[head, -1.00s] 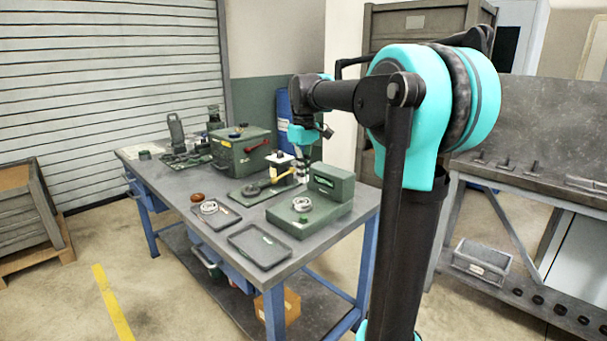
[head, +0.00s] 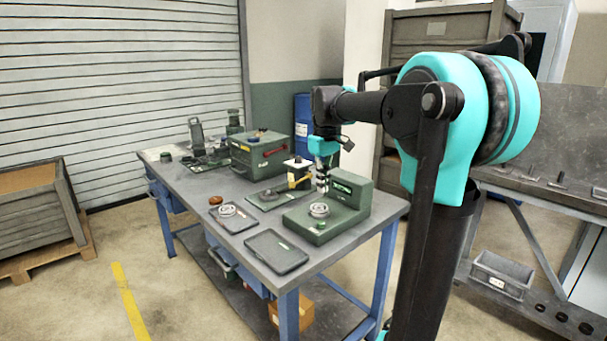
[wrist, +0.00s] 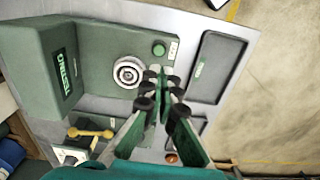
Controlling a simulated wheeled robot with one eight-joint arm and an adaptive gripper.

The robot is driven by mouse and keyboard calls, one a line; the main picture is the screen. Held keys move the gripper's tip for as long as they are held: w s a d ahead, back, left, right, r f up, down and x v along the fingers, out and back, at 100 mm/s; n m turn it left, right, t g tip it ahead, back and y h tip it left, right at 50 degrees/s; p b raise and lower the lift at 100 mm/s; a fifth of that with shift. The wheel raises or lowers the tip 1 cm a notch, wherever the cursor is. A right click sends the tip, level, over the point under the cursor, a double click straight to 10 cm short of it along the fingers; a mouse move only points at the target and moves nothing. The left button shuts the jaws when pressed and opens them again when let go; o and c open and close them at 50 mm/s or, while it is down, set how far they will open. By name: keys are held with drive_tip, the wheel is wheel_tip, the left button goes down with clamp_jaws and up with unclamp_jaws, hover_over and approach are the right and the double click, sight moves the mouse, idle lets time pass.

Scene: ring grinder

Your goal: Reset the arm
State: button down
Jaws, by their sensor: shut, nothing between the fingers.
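My gripper (head: 322,182) hangs from my bent arm above the work table (head: 345,235), in front of the green testing machine (head: 352,192) in the head view. In the wrist view my gripper (wrist: 161,82) has its fingers together with nothing between them. The testing machine (wrist: 42,75) shows there with a metal ring (wrist: 128,72) on its base and a green button (wrist: 158,49). The fingertips appear just right of the ring, apart from it as far as I can tell. The ring also shows in the head view (head: 319,210).
An empty dark tray (head: 276,251) and a tray with a ring (head: 231,217) lie at the table's front. A press with a yellow lever (head: 298,178) and a green box (head: 262,152) stand behind.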

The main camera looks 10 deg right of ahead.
drive_tip(key=s+d+f+m+t, duration=0.2)
drive_tip(key=s+f+m, duration=0.1)
drive_tip(key=s+f, duration=0.8)
drive_tip(key=s+d+f+m+t, duration=0.2)
drive_tip(key=s+f+m, duration=0.1)
drive_tip(key=s+f, duration=0.8)
wheel_tip(320, 180, down, 4)
drive_tip(key=shift+s+r+m, duration=0.2)
drive_tip(key=shift+s+m, duration=0.15)
drive_tip(key=shift+m, duration=0.05)
idle(5.2)
